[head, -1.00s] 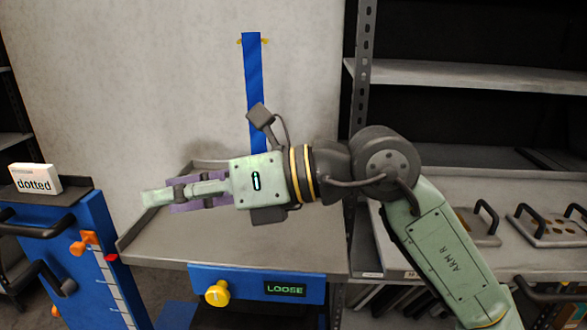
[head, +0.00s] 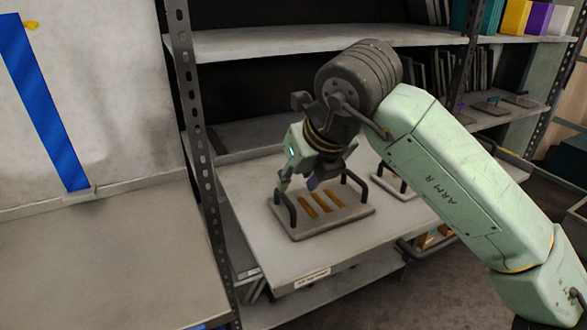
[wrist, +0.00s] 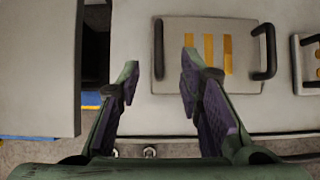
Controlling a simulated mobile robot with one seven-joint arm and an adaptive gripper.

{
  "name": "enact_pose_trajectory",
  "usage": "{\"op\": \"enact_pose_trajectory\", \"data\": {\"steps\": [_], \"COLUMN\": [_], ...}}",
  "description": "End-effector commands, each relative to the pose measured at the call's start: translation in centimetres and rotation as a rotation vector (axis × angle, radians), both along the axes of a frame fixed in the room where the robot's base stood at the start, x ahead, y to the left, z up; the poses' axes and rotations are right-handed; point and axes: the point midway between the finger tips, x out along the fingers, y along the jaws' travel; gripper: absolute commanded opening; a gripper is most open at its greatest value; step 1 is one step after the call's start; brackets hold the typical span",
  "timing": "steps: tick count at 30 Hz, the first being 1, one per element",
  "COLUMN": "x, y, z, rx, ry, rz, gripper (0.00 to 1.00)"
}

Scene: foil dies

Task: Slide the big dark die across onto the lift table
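A grey die plate (head: 345,215) with three gold bars and two dark handles lies on the shelf; it also shows in the wrist view (wrist: 200,76). It is the larger-looking of the dies near my gripper, though it looks mid-grey. My gripper (head: 298,184) is over its left side. In the wrist view my gripper (wrist: 158,65) is open and empty, its purple-padded fingers apart. The die's left handle (wrist: 158,48) appears between the fingertips; I cannot tell the height gap. The lift table (head: 100,250) is at left, its bare top empty where visible.
A second die (head: 398,187) lies just right, partly behind my arm. A perforated upright post (head: 196,110) stands between table and shelf. A dark gap (wrist: 96,50) separates their surfaces. An upper shelf board (head: 270,42) is above.

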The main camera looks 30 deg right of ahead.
Motion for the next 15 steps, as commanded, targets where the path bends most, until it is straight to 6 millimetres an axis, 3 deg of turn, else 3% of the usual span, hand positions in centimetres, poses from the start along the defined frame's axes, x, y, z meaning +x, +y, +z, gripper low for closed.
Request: {"op": "enact_pose_trajectory", "data": {"steps": [9,15], "x": [3.9,5.4], "y": [0.2,0.1], "z": [-6.5,-8.3], "rx": [0.003,0.002], "ry": [-0.001,-0.001], "rz": [0.004,0.004], "gripper": [0.33,0.33]}}
